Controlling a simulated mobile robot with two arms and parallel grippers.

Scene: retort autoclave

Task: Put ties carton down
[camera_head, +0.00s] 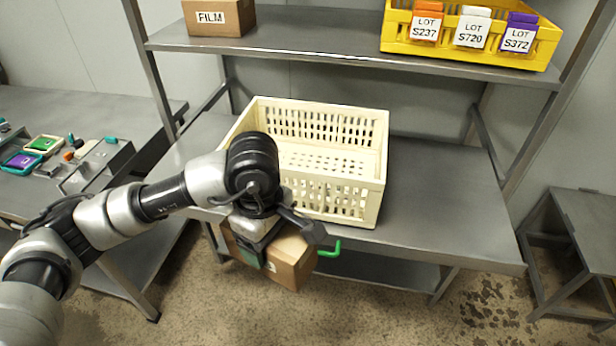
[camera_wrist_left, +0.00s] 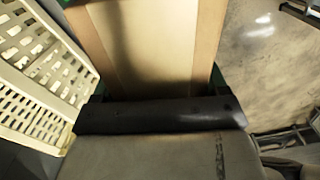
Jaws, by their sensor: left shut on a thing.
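A brown cardboard carton (camera_head: 289,262) hangs in my left gripper (camera_head: 272,240), in front of the steel table's front edge. The gripper is shut on it. Its label is mostly hidden, so I cannot read whether it says ties. In the left wrist view the carton (camera_wrist_left: 150,45) fills the upper middle, close against the gripper (camera_wrist_left: 160,112). My right gripper is not in view.
An empty cream crate (camera_head: 345,205) stands on the steel table (camera_head: 440,205), just behind the carton. The table is bare right of the crate. Above, a shelf (camera_head: 300,45) holds a FILM carton (camera_head: 217,17) and a yellow bin (camera_head: 400,42). A side table (camera_head: 25,105) with small items stands left.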

